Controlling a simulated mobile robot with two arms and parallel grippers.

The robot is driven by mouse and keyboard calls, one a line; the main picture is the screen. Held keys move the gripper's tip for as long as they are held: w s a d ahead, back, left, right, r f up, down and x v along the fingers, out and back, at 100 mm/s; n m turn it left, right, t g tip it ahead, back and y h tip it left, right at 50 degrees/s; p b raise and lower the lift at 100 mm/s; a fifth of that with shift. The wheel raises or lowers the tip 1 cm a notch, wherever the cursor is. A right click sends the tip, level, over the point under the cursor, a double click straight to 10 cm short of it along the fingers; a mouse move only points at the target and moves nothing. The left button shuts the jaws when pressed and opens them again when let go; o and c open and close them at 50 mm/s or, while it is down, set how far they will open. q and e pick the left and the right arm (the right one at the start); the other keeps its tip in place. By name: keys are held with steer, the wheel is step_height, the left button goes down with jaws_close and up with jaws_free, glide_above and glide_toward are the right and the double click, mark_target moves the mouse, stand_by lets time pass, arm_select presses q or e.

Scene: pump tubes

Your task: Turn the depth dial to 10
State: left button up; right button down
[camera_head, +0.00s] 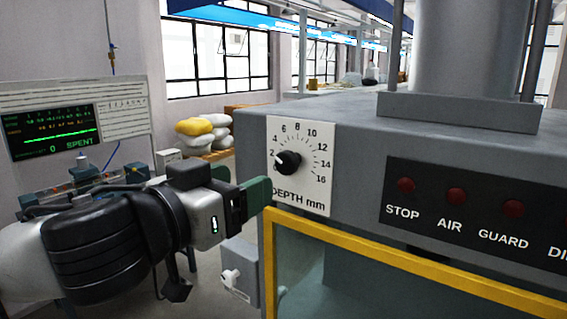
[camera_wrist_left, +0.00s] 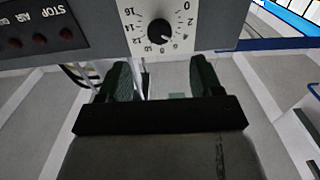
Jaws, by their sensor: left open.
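The depth dial is a black knob (camera_head: 288,162) on a white plate (camera_head: 313,195) marked 0 to 16 and "DEPTH mm", on the grey machine's front. Its white mark points left and slightly up, near the low numbers around 2; the exact reading is unclear. In the left wrist view the knob (camera_wrist_left: 159,32) appears upside down, beyond the fingertips. My left gripper (camera_head: 246,187) is open, with dark green fingers, just left of and below the knob, apart from it. The gap between its fingers (camera_wrist_left: 162,78) is empty. My right gripper is out of view.
A black panel (camera_head: 480,240) with red lights labelled STOP, AIR and GUARD is right of the dial. A yellow-framed guard (camera_head: 390,258) lies below it. A grey box with a white knob (camera_head: 238,280) is under my gripper. A display screen (camera_head: 55,130) stands at left.

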mark_target(284, 165)
arm_select(q)
steer(key=p+x, duration=0.3)
steer(key=x, duration=0.6)
steer(key=shift+r+p, duration=0.1)
steer(key=shift+p, duration=0.3)
steer(key=shift+w+d, duration=0.35)
steer(key=shift+w, duration=0.1)
steer(key=c, duration=0.9)
